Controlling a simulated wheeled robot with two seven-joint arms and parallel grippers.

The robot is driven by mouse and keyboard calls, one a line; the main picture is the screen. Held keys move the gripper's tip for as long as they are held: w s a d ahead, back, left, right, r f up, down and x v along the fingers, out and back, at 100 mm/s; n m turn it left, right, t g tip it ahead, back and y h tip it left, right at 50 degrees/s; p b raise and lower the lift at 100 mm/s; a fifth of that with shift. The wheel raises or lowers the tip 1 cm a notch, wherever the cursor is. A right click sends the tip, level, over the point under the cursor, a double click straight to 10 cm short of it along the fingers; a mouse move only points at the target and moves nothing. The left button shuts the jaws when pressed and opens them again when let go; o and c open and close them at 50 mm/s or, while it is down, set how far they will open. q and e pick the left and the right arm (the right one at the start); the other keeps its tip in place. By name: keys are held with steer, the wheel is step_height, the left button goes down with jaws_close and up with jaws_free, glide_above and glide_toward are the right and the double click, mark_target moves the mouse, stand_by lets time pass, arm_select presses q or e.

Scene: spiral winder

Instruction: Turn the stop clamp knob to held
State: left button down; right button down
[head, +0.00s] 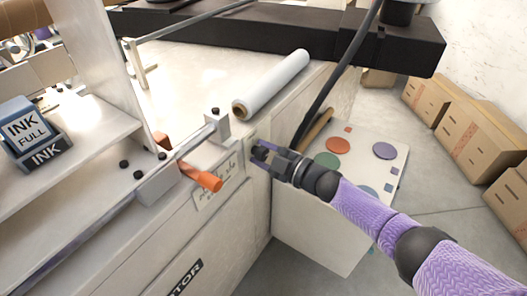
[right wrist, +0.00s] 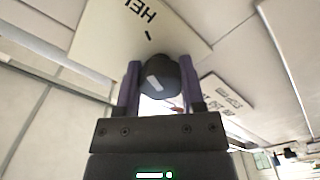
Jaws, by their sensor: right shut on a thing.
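The stop clamp knob (right wrist: 164,72) is a round dark knob with a pale mark on its face, seen in the right wrist view. It sits in front of a cream plate (right wrist: 108,32) with dark letters, partly cut off, that seem to begin "HEL", and a short dark line. My right gripper (right wrist: 160,85) is shut on the knob, one purple finger on each side. In the head view my right gripper (head: 260,151) is at the bench's front corner and mostly hides the knob. Whether the pale mark lines up with the dark line I cannot tell. My left gripper is not in view.
An orange handle (head: 203,178) sticks out left of my right gripper, above a handwritten label (head: 218,186). A white roll (head: 272,85) lies on the bench. A board with coloured discs (head: 330,220) stands below my right arm. Cardboard boxes (head: 470,125) line the right wall.

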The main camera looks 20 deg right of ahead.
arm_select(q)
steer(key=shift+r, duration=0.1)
arm_select(e)
steer(key=shift+f+m, duration=0.1)
steer(key=shift+m, duration=0.4)
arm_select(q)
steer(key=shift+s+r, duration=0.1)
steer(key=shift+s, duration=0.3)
arm_select(e)
steer(key=shift+c, duration=1)
jaws_free()
steer(key=shift+s+d, duration=0.1)
steer(key=shift+s, duration=0.05)
arm_select(q)
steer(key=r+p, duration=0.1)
steer(key=p, duration=0.1)
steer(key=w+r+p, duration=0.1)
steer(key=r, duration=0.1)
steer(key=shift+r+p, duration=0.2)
steer(key=shift+p, duration=0.2)
arm_select(e)
steer(key=v, duration=0.9)
steer(key=shift+s+d, duration=0.2)
steer(key=shift+s, duration=0.05)
